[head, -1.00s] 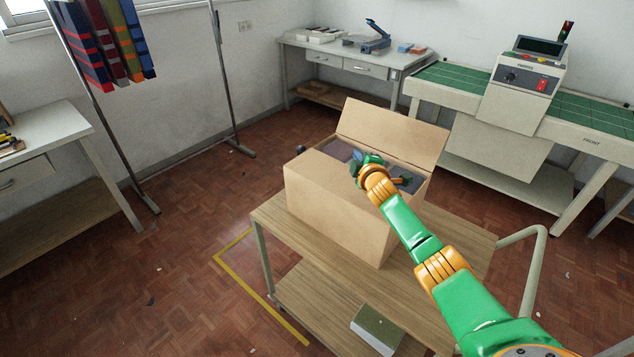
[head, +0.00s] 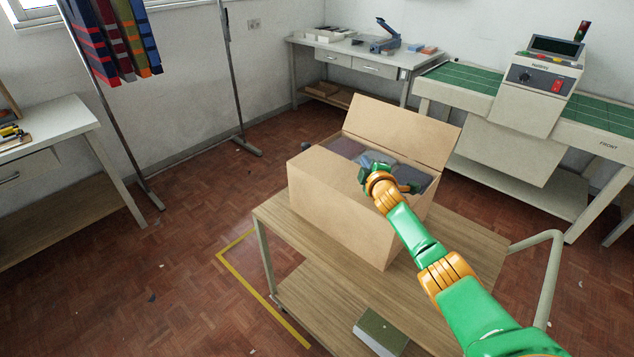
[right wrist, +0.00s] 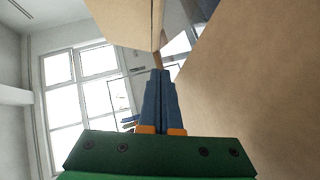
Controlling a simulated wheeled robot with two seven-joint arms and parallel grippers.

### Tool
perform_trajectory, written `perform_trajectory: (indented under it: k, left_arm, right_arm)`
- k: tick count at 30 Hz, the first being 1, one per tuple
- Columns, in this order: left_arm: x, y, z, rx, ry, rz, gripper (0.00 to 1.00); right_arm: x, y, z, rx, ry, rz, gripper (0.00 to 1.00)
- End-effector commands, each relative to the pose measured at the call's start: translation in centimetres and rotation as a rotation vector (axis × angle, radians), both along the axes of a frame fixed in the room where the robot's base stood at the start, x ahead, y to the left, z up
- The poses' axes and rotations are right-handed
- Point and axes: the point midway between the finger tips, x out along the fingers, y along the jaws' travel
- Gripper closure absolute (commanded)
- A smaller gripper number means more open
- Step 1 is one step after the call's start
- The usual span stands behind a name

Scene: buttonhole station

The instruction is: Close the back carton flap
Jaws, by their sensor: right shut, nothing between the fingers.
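The tan carton (head: 338,213) stands on a wooden-topped cart. Its back flap (head: 400,132) stands up, leaning away from the opening. A tan panel (head: 325,172) covers the left front part of the top. Grey and dark folded contents (head: 352,150) show in the open part. My right gripper (head: 374,160) is over the opening, in front of the back flap, apart from it. In the right wrist view its blue fingers (right wrist: 160,98) are together and empty, between two tan cardboard panels; I cannot tell which flaps these are. My left gripper is not in view.
The cart (head: 452,222) has a tube handle (head: 535,245) at right and a green-topped box (head: 382,332) on its lower shelf. A machine with a green belt (head: 540,85) stands behind right, a side table (head: 365,55) behind.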

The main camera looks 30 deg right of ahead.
Motion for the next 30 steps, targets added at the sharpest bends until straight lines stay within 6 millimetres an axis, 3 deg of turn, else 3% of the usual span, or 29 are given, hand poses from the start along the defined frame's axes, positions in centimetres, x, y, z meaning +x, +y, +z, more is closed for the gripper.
perform_trajectory:
  k: [9,11,16,22,30]
  left_arm:
    - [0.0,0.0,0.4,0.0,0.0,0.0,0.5]
    - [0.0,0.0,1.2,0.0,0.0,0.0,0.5]
    - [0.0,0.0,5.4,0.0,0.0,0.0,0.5]
    - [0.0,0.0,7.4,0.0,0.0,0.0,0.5]
    - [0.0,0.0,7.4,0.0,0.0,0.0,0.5]
  right_arm:
    - [0.0,0.0,0.4,0.0,0.0,0.0,1.0]
    - [0.0,0.0,1.2,0.0,0.0,0.0,1.0]
    - [-0.1,-0.1,5.4,0.0,0.0,-0.001,1.0]
    - [-3.6,-1.6,8.3,-0.009,0.002,0.002,1.0]
    - [-6.5,-2.8,10.8,-0.003,0.002,-0.001,1.0]
